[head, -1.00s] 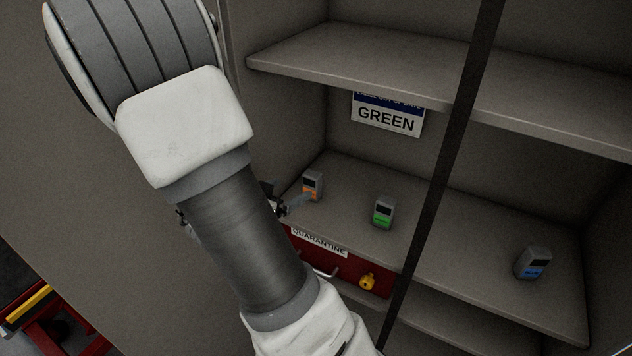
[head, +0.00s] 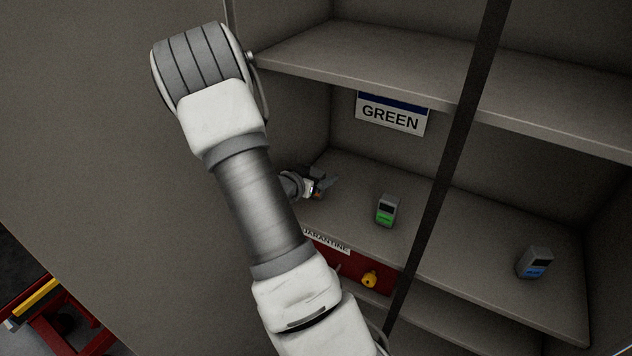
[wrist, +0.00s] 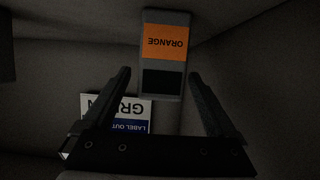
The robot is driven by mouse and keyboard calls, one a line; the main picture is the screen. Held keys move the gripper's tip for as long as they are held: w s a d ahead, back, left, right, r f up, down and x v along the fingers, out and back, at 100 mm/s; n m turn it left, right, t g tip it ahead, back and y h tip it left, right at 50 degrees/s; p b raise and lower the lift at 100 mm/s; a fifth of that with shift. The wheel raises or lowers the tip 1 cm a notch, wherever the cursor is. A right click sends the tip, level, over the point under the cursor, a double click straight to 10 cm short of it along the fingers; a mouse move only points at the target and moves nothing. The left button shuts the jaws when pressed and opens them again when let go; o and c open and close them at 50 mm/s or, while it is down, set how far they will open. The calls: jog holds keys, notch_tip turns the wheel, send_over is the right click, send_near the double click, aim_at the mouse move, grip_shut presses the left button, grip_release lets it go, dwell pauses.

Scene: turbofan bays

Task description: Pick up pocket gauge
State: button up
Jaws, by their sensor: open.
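Three small grey pocket gauges with coloured labels are on the cabinet's middle shelf. The orange gauge (wrist: 164,55) fills the upper middle of the wrist view, its label reading ORANGE upside down. My gripper (wrist: 160,78) is open, and its two fingers appear on either side of this gauge's dark-screen end, apart from it. In the head view my gripper (head: 322,186) is at the shelf's left and mostly hides the orange gauge. The green gauge (head: 387,210) stands upright to its right. The blue gauge (head: 535,262) stands at the far right.
A GREEN sign (head: 391,115) is on the back wall, also in the wrist view (wrist: 128,112). An upper shelf (head: 380,65) overhangs. A dark post (head: 440,185) crosses the front. A red QUARANTINE box (head: 345,265) with a yellow item (head: 369,279) is below.

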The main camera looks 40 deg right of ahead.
jog(key=shift+x, duration=1.2)
grip_shut()
